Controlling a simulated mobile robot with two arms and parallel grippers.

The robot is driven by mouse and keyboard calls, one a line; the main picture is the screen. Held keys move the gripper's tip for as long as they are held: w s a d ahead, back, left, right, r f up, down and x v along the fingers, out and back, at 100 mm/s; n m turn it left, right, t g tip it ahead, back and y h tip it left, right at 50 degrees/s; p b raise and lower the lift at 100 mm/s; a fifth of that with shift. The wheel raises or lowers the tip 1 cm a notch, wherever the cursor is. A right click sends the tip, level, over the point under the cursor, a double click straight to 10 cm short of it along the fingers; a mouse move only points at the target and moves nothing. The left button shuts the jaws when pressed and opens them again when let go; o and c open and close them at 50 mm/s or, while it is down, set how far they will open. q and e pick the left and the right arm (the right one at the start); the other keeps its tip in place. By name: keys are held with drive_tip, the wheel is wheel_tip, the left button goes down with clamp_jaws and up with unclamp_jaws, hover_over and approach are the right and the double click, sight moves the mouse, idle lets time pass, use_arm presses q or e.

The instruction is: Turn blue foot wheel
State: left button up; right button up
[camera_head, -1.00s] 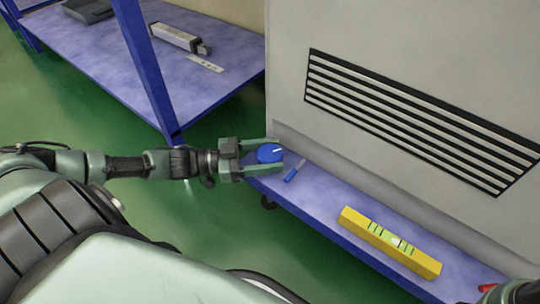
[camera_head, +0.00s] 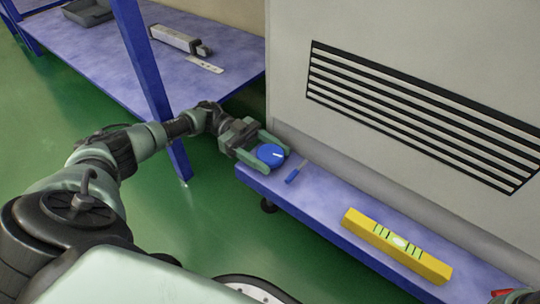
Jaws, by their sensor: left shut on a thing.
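The blue foot wheel (camera_head: 271,154), a round blue knob with a white mark on top, is at the left end of the low blue shelf (camera_head: 330,209). My left gripper (camera_head: 268,152) reaches in from the upper left, with one finger on each side of the wheel, and is shut on it. The white mark slants up to the right. Of my right arm, only a dark part shows at the lower right corner; its fingers are not in view.
A small blue-handled tool (camera_head: 294,175) lies just right of the wheel. A yellow spirit level (camera_head: 397,246) lies farther along the shelf. A grey cabinet with a black vent (camera_head: 420,115) rises behind. A blue table (camera_head: 110,65) with metal parts stands at the upper left, its leg (camera_head: 150,90) close to my left arm.

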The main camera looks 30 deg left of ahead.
use_arm(q)
drive_tip(key=shift+d+m+g, duration=0.1)
drive_tip(key=shift+m+g, duration=0.5)
drive_tip(key=shift+g, duration=0.4)
drive_tip(key=o, duration=1.4)
drive_tip(key=shift+c, duration=0.2)
